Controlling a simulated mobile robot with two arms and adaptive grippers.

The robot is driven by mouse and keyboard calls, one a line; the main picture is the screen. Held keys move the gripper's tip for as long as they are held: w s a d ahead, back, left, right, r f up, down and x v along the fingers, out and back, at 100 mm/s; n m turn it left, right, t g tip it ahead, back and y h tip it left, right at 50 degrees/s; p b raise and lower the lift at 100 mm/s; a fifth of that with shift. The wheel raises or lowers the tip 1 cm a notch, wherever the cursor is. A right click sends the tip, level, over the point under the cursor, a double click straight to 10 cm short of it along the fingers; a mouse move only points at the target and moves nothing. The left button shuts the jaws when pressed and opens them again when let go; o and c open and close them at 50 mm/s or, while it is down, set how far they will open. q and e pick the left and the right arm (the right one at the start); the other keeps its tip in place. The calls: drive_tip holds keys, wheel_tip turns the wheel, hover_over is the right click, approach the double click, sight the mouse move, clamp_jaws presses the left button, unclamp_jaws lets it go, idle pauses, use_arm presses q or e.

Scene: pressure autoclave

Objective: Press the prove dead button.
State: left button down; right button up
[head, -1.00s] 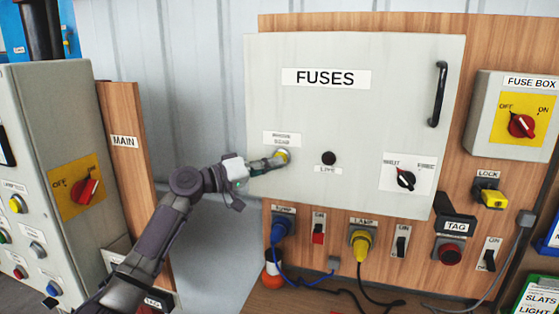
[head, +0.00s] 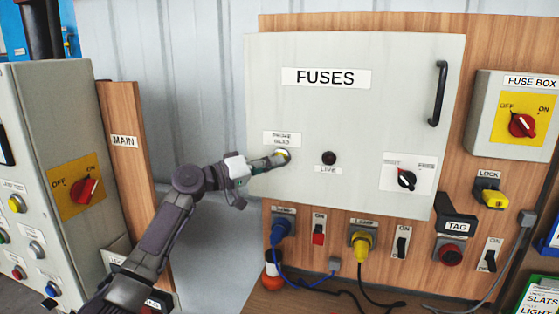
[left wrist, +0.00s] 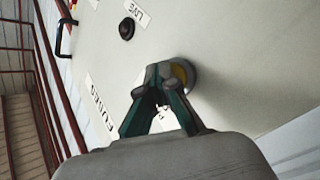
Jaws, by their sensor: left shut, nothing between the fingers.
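The prove dead button (head: 283,154) is a yellow button in a pale round bezel on the left of the grey fuses panel door (head: 390,105). Its label (head: 282,139) sits just above it. My left gripper (head: 276,161) is shut and empty, with its fingertips at the button's face. In the left wrist view the closed fingertips (left wrist: 166,72) overlap the yellow button (left wrist: 181,76) and hide part of it. Whether the button is pushed in cannot be told. My right gripper does not show.
Below are a blue plug (head: 282,227) and a yellow plug (head: 361,244) with cables. A wooden post marked main (head: 124,150) stands left.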

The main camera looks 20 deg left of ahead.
use_arm(q)
drive_tip(key=shift+s, duration=0.85)
drive_tip(key=s, duration=0.5)
drive_tip(key=shift+a, duration=0.1)
idle(0.5)
